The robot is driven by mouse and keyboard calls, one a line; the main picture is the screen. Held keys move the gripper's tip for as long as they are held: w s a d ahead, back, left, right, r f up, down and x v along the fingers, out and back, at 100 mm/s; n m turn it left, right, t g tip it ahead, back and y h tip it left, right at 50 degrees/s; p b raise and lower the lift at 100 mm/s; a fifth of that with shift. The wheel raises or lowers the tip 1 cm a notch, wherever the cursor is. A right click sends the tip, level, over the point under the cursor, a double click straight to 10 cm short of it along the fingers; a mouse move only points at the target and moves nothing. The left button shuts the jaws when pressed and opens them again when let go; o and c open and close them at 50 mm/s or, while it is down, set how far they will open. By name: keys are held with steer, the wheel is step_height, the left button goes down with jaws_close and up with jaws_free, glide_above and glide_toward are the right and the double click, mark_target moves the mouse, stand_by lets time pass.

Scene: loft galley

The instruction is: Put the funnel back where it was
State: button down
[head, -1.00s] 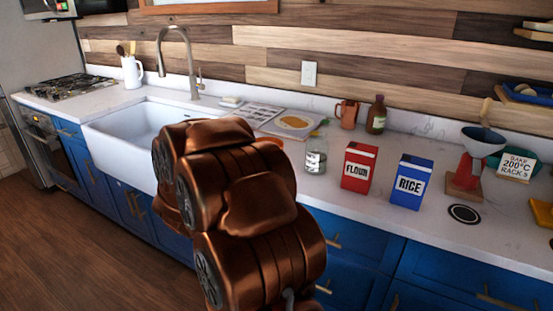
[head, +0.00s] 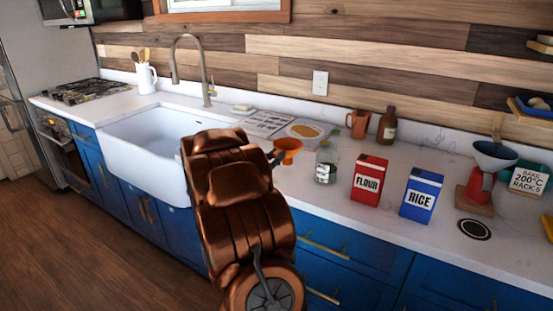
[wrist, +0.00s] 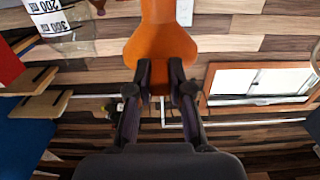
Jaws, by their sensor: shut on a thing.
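The orange funnel (head: 287,148) is held at the counter's middle, left of the glass jar (head: 326,164). In the wrist view the funnel (wrist: 160,42) sits between the two dark fingers of my gripper (wrist: 160,80), which is shut on it. In the head view only a small part of my gripper (head: 277,157) shows past my arm. The jar's printed marks (wrist: 45,20) show at the upper left of the wrist view. I cannot tell whether the funnel touches the counter or the jar.
Behind are a mat with a yellow-orange shape (head: 306,131), a copper mug (head: 357,124) and a brown bottle (head: 387,125). The sink (head: 150,135) lies left.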

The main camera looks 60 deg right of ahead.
steer(key=shift+w+d+f+p, duration=0.15)
steer(key=shift+w+d, duration=0.25)
steer(key=shift+d, duration=0.25)
steer(key=shift+w+d+p, duration=0.15)
steer(key=shift+w+d, duration=0.25)
steer(key=shift+d, duration=0.3)
steer(key=shift+w+d+f+p, duration=0.15)
steer(key=shift+w+d, duration=0.25)
steer(key=shift+d, duration=0.25)
steer(key=shift+a+f+p, duration=0.1)
steer(key=shift+f+p, duration=0.3)
steer(key=shift+f, duration=1.3)
steer(key=shift+f, duration=0.2)
steer(key=c, duration=1.1)
jaws_free()
steer(key=shift+o, duration=0.2)
